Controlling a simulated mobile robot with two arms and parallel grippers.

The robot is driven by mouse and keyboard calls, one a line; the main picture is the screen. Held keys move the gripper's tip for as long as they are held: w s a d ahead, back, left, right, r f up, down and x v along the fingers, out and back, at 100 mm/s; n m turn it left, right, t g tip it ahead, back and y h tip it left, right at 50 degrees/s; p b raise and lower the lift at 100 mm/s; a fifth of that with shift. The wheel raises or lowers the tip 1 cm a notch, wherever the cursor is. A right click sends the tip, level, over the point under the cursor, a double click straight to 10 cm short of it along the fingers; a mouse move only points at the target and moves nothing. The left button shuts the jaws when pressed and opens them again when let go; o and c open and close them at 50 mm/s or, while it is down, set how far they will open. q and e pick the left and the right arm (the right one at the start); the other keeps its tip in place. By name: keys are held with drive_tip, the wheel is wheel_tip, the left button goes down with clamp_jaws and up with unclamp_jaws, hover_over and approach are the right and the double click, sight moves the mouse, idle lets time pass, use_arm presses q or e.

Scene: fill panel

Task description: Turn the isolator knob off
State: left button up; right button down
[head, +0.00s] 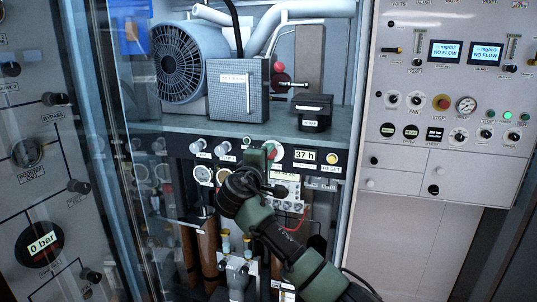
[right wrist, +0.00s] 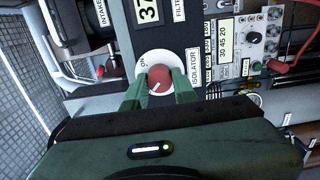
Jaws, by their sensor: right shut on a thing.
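The isolator knob is red on a round white plate; in the right wrist view the knob (right wrist: 159,78) sits between my two green fingers. The word ON is at the plate's edge and the label ISOLATOR (right wrist: 195,68) is beside it. In the head view the knob (head: 271,152) shows only partly, on the dark strip below the shelf. My right gripper (right wrist: 159,92) is shut on the knob, with a finger on each side. A pale mark shows on the knob's face, but I cannot tell its exact setting. My left gripper is not in view.
A 37 h display (head: 305,156) and a yellow reset button (head: 332,158) are right of the knob. Gauges (head: 202,175) are to the left. The shelf above holds a fan unit (head: 180,65) and a grey box (head: 238,90). A glass door (head: 130,150) stands at the left.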

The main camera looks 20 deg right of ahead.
drive_tip(key=shift+f, duration=0.1)
idle(0.3)
drive_tip(key=c, duration=1.1)
unclamp_jaws()
drive_tip(key=shift+a, duration=0.1)
drive_tip(key=b+v, duration=0.3)
drive_tip(key=v, duration=0.4)
drive_tip(key=shift+s+a, duration=0.25)
drive_tip(key=shift+s, duration=0.05)
